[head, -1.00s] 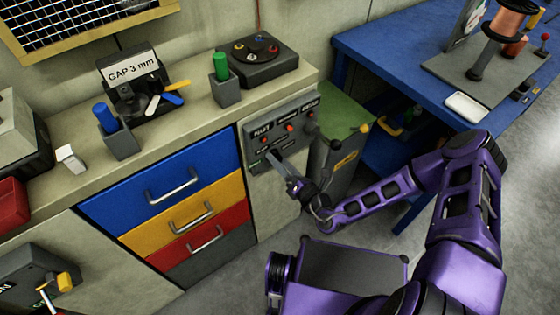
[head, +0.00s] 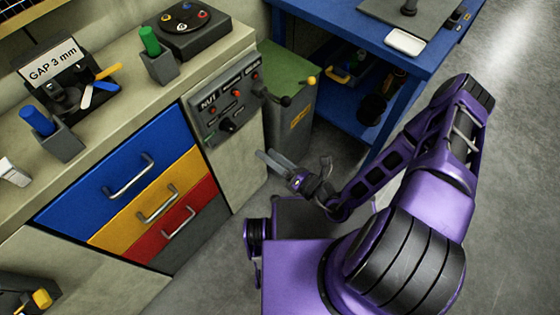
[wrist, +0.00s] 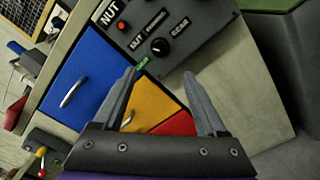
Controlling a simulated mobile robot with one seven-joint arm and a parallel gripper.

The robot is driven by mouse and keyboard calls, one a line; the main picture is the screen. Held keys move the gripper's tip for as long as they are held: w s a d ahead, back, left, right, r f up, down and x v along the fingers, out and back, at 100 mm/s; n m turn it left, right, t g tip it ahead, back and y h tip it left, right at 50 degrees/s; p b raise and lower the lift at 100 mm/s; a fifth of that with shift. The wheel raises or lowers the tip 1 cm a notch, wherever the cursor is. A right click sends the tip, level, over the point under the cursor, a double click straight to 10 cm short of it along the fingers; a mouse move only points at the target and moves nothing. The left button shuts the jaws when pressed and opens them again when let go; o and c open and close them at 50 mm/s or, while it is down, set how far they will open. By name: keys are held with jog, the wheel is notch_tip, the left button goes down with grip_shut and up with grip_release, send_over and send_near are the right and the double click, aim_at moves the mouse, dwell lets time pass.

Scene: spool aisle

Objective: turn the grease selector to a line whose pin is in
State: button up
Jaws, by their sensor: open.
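A dark grey panel (head: 224,101) on the cabinet front carries labels and several red pins (head: 236,93). Below them is the black selector knob (head: 229,125), which also shows in the wrist view (wrist: 160,46). Around this knob the wrist view shows small labels that look like NUT, BUSHING and GEAR. A red pin (wrist: 122,26) shows under a larger NUT label. I cannot tell which pins are in, nor exactly where the knob points. My gripper (head: 269,158) is open and empty, right of and below the panel, apart from the knob. Its fingers also show in the wrist view (wrist: 160,76).
Blue, yellow and red drawers with handles (head: 158,204) are left of the panel. A lever with a dark ball (head: 286,101) sticks out at the panel's right, near a green-topped bin (head: 290,82). A blue bench (head: 345,35) stands beyond. Floor is clear at right.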

jog(key=shift+v, duration=1.7)
